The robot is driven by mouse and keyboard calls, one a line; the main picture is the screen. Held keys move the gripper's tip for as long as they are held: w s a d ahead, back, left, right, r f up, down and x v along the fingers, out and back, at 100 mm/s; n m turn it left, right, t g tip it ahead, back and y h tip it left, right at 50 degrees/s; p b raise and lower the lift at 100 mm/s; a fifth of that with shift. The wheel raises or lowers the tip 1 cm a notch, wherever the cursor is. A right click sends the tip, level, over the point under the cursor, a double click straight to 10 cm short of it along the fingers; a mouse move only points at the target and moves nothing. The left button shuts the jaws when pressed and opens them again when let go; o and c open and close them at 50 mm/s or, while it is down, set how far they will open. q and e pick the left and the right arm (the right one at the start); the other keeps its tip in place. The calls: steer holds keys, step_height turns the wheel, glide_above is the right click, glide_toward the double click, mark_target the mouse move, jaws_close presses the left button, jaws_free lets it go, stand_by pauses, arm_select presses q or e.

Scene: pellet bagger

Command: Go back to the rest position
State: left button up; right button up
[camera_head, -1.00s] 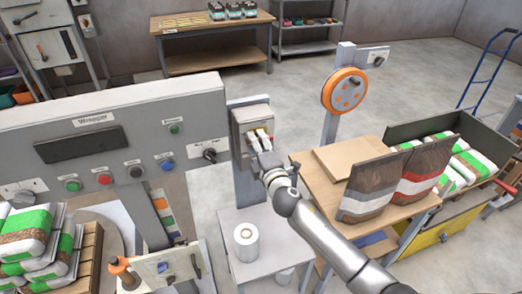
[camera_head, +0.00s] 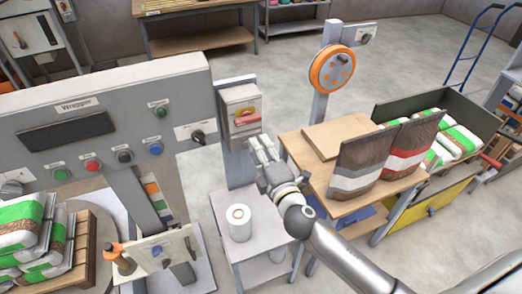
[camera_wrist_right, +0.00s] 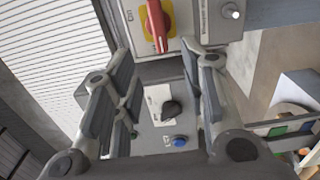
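My right gripper (camera_head: 262,150) is open and empty in the head view, just below and in front of a grey switch box (camera_head: 240,97). The box has a red handle (camera_head: 247,119) on a yellow plate. In the right wrist view, the two fingers of my right gripper (camera_wrist_right: 165,85) stand wide apart with nothing between them. The red handle (camera_wrist_right: 157,27) shows beyond the fingertips there, apart from them. My left gripper is in neither view.
The Wrapper panel (camera_head: 105,115) with buttons stands at the left. A white roll (camera_head: 239,222) sits on a small grey table (camera_head: 270,245) below my right gripper. A wooden table (camera_head: 300,150) with two bags stands close to my right arm. Open floor lies behind.

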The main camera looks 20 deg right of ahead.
stand_by(0.3)
steer(key=s+d+f+m+g+b, duration=0.1)
steer(key=s+d+f+m+g, duration=0.2)
steer(key=f, duration=1)
steer(key=s+f+m+g+h+b, duration=0.1)
steer(key=s+f+m+g, duration=0.3)
steer(key=f, duration=0.9)
steer(key=s+d+f+g+b, duration=0.15)
steer(key=s+f, duration=0.25)
steer(key=f, duration=0.9)
steer(key=s+d+f+m+g+b, duration=0.1)
steer(key=s+f+m+g, duration=0.4)
steer(key=s+f, duration=1.3)
steer(key=s+f+m+g, duration=0.1)
steer(key=s+f+m, duration=0.1)
steer(key=s, duration=0.7)
steer(key=s+a+f+m+g+b, duration=0.1)
steer(key=s+f+m+g, duration=0.1)
steer(key=s, duration=0.8)
steer(key=shift+s+f, duration=0.3)
steer(key=shift+f, duration=0.5)
steer(key=shift+g, duration=0.25)
